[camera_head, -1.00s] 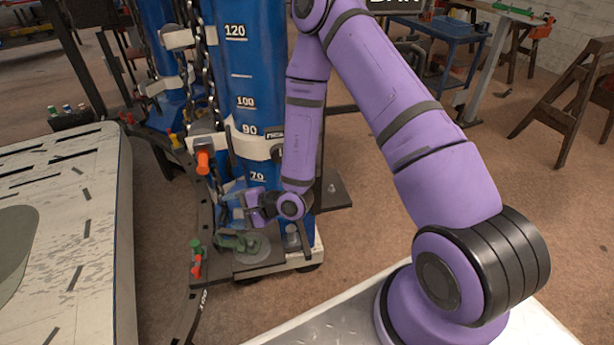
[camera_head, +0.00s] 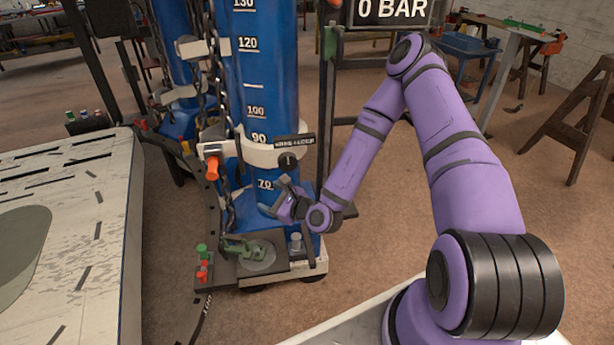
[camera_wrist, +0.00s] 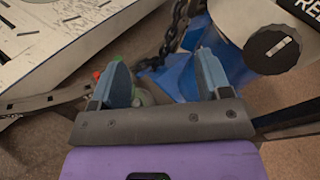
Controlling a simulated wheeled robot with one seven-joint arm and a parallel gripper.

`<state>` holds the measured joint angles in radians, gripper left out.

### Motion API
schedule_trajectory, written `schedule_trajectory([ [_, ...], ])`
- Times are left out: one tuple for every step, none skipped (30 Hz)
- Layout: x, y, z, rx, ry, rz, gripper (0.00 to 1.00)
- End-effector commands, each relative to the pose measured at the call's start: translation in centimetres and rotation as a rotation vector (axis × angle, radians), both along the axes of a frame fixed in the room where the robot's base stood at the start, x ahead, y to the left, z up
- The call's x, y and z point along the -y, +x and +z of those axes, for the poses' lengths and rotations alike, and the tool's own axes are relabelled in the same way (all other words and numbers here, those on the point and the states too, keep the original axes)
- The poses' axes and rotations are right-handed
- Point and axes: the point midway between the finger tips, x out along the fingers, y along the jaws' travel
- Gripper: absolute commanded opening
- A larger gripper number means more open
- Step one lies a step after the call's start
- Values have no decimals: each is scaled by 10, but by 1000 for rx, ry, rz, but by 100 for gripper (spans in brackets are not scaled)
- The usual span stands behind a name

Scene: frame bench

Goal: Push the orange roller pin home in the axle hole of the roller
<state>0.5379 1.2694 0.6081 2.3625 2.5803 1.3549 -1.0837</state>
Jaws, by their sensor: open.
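An orange pin (camera_head: 212,168) shows at the left end of a white bracket (camera_head: 213,149) on the blue column. It points downward and towards me. I cannot make out the roller or its axle hole clearly, nor how deep the pin sits. My gripper (camera_head: 274,205) is in front of the lower column, right of and below the orange pin and apart from it. In the wrist view my gripper (camera_wrist: 163,88) has its two blue fingers wide apart with nothing held between them. The orange pin cannot be made out there.
A dark base plate (camera_head: 222,268) carries a green part (camera_head: 245,249) and small red and green pieces (camera_head: 202,262). A chain (camera_head: 213,100) hangs left of the column. A black knob (camera_head: 288,161) sits on the white band. A pale table (camera_head: 100,230) stands left.

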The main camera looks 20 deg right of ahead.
Motion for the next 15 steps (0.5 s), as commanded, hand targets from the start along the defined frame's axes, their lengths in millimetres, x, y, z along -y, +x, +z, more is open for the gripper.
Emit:
schedule_trajectory([
  [8,2,0,-3,33,-38,71],
  [12,3,1,-5,54,-59,71],
  [18,5,2,-6,81,-87,71],
  [22,7,3,-5,100,-109,71],
  [26,8,4,-4,119,-132,71],
  [33,9,5,-2,145,-163,71],
  [38,11,6,-1,164,-184,71],
  [42,12,6,2,183,-207,71],
  [49,13,8,5,208,-238,71],
  [54,14,9,8,224,-259,71],
  [59,15,10,12,241,-282,71],
  [65,16,11,17,261,-308,71],
  [70,17,12,21,277,-331,71],
  [75,18,12,25,291,-351,71],
  [81,19,13,30,310,-379,71],
])
